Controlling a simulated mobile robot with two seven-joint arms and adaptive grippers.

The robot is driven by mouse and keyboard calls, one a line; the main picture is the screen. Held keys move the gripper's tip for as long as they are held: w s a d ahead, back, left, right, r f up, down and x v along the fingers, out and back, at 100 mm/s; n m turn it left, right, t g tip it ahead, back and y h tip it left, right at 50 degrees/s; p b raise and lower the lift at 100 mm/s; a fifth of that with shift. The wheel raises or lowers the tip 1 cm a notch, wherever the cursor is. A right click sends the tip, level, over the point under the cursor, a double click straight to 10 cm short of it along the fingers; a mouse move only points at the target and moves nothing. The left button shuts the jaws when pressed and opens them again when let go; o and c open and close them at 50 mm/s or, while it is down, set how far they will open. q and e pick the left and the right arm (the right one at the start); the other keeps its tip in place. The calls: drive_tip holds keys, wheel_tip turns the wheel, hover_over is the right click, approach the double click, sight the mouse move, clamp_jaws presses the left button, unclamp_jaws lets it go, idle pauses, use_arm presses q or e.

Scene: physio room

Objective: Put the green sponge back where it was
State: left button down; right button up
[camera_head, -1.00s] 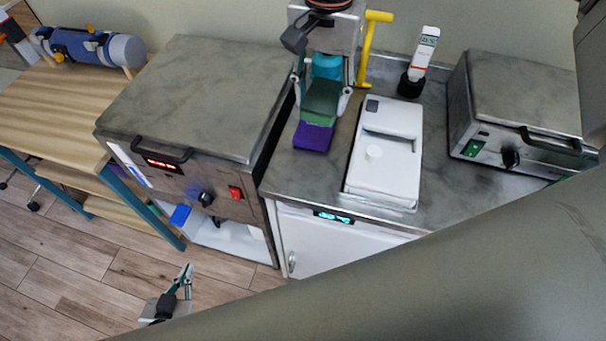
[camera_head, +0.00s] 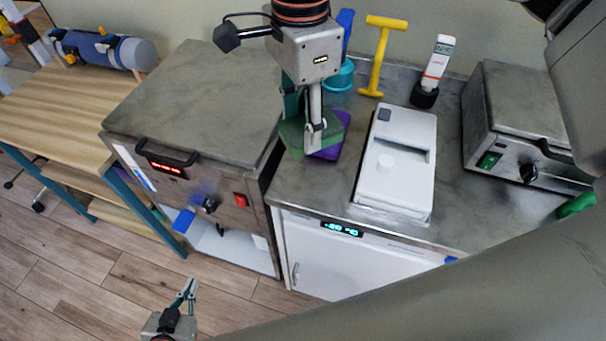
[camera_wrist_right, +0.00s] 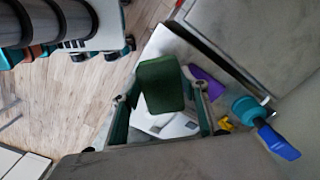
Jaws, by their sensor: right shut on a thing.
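The green sponge (camera_head: 297,136) is held between the fingers of my right gripper (camera_head: 313,130), above the left part of the grey counter. In the right wrist view the sponge (camera_wrist_right: 161,84) sits between the two fingers (camera_wrist_right: 163,110). A purple block (camera_head: 332,141), perhaps another sponge, is partly hidden behind the green sponge and gripper; it also shows in the right wrist view (camera_wrist_right: 206,82). My left gripper (camera_head: 188,290) is low at the bottom left over the floor, away from the counter; its finger opening is unclear.
On the counter (camera_head: 290,190) are a teal cup (camera_head: 338,80) with a blue item, a yellow T-shaped tool (camera_head: 379,58), a white meter (camera_head: 438,62) and a white lidded box (camera_head: 396,165). Metal units stand left (camera_head: 200,95) and right (camera_head: 520,100). My arm hides the lower right.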

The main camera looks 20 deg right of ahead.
wheel_tip(320, 180, down, 14)
drive_tip(key=shift+f, duration=0.15)
idle(0.3)
drive_tip(key=shift+f, duration=0.15)
drive_tip(key=o, duration=1)
wheel_tip(320, 180, up, 12)
drive_tip(key=shift+r, duration=0.2)
drive_tip(key=shift+s+f, duration=0.1)
